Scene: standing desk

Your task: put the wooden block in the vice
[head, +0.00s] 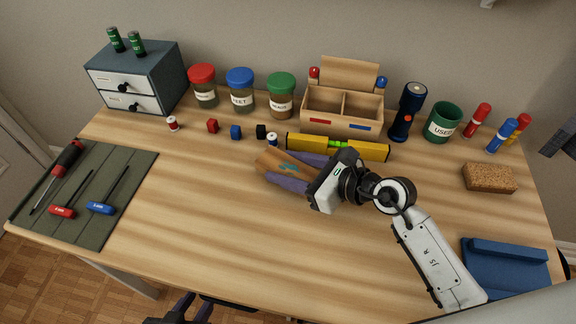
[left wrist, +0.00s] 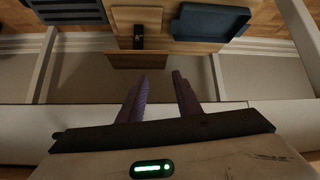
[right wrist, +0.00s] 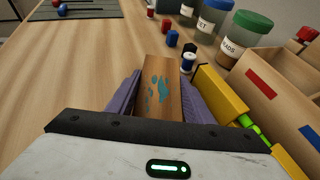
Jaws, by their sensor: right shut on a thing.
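The wooden block (head: 280,163), brown with teal stains, is between the purple fingers of my right gripper (head: 287,169), in front of the yellow level. In the right wrist view the block (right wrist: 160,92) points away from the palm, with a finger on each side. I cannot tell whether it touches the desk. My left gripper (left wrist: 160,92) has its fingers apart with nothing between them. I cannot make out a vice for certain. A blue piece with a raised back edge (head: 505,270) lies at the desk's right front; I cannot tell what it is.
A yellow level (head: 365,150) lies close behind my right gripper, before a wooden organizer (head: 342,120). A torch (head: 407,112), green cup (head: 443,123) and cork-coloured block (head: 489,178) are right. A green mat (head: 110,200) with screwdrivers is left. The desk's front middle is clear.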

